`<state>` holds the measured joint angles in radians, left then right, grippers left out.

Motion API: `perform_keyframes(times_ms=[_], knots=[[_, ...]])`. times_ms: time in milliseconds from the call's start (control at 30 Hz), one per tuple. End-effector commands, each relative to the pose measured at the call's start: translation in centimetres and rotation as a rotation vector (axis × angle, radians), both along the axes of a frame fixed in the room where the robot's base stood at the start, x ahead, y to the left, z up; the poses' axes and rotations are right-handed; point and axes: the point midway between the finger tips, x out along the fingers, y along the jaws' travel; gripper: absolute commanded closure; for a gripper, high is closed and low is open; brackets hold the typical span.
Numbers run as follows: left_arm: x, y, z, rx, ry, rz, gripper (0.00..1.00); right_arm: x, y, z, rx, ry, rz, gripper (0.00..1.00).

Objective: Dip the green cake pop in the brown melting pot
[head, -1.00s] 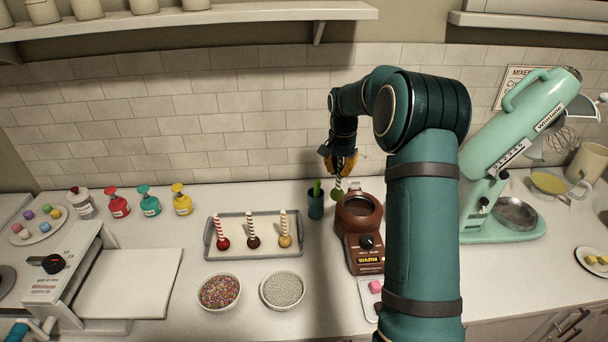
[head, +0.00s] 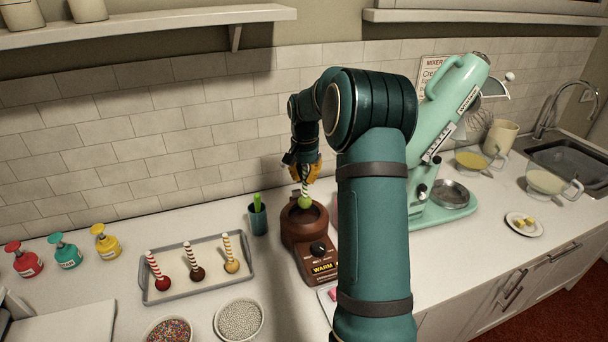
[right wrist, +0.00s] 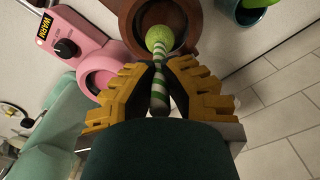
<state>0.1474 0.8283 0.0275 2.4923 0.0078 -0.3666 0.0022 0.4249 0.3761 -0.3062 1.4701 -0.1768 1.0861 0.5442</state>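The green cake pop (head: 305,202) hangs ball-down from its green-and-white striped stick, over the brown melting pot (head: 312,258). In the right wrist view the ball (right wrist: 160,38) shows in front of the brown pot's opening (right wrist: 172,14); I cannot tell whether it touches the chocolate. My right gripper (head: 304,176) is shut on the stick, its yellow fingers (right wrist: 157,88) on both sides of it. My left gripper is not in view.
A tray (head: 165,296) with red, brown and yellow cake pops lies left of the pot. A teal cup (head: 258,220) stands just beside it. A pink melting pot (right wrist: 95,50) and the green mixer (head: 435,130) are close on the other side. Sprinkle bowls (head: 239,320) sit in front.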

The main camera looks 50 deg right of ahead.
Motion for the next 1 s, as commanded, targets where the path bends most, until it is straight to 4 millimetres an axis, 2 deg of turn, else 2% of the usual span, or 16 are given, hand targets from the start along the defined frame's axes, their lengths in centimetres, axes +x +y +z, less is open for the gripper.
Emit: perform_keyframes(times_ms=[33,133,700,1000], knots=[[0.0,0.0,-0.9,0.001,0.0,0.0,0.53,0.0,0.0,-1.0,0.001,0.0,0.0,1.0],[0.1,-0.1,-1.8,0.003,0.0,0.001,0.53,0.0,0.0,-1.9,0.0,0.0,0.0,1.0],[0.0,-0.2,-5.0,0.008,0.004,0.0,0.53,0.0,0.0,-7.3,0.001,0.001,0.0,1.0],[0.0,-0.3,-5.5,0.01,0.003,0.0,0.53,0.0,0.0,-8.2,-0.001,0.0,0.0,1.0]])
